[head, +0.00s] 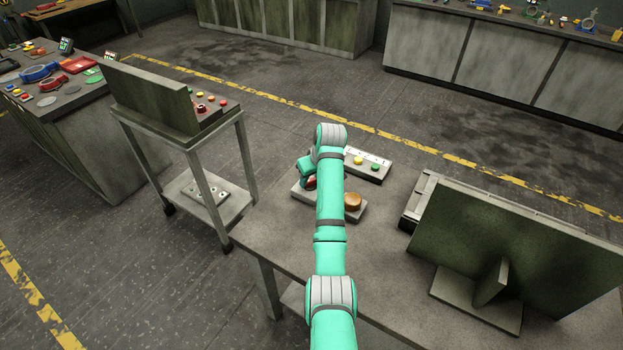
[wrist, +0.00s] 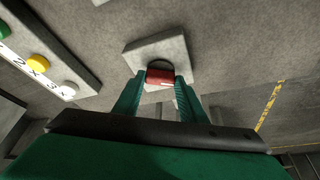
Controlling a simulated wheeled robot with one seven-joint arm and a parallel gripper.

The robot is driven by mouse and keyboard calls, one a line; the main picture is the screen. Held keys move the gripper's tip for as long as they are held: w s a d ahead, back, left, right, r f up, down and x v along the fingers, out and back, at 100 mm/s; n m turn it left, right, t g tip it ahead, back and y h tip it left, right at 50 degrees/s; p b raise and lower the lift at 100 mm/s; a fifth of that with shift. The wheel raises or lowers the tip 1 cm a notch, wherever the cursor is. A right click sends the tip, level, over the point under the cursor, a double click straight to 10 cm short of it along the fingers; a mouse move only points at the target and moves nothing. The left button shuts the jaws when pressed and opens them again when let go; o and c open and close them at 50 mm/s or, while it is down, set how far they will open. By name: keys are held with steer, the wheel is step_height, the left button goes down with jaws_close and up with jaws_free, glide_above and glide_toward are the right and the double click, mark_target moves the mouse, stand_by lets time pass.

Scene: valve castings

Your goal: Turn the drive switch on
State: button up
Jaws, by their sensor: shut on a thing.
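The drive switch appears as a red handle (wrist: 160,76) on a square grey base (wrist: 170,48) in the wrist view. My gripper (wrist: 160,82) has one green finger on each side of the red handle and is shut on it. The handle lies crosswise between the fingertips, and its far side is hidden. In the head view a small dark red part (head: 311,182) shows beside my gripper, mostly covered by my arm. Which way the switch is set cannot be told.
A button box with yellow and green buttons (head: 368,164) stands close behind the switch. An orange-brown round knob (head: 352,201) sits right of my arm. A large dark panel (head: 510,235) stands on the table's right. A trolley (head: 195,150) stands left.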

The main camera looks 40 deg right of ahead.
steer(key=m+h, duration=0.1)
steer(key=m, duration=0.2)
steer(key=m+h, duration=0.1)
steer(key=m, duration=0.2)
steer(key=shift+w+a+g, duration=0.1)
steer(key=shift+a+g, duration=0.1)
steer(key=shift+g, duration=0.2)
steer(key=m, duration=0.2)
steer(key=m+g+h, duration=0.1)
steer(key=m, duration=0.2)
steer(key=shift+w+h, duration=0.1)
steer(key=shift+h, duration=0.2)
steer(key=shift+w+r+m+g, duration=0.1)
steer(key=shift+m+g, duration=0.3)
steer(key=shift+m, duration=0.2)
steer(key=o, duration=1.1)
steer(key=shift+c, duration=0.2)
steer(key=shift+a, duration=0.15)
steer(key=shift+a+r, duration=0.1)
steer(key=shift+r, duration=0.1)
steer(key=v, duration=1)
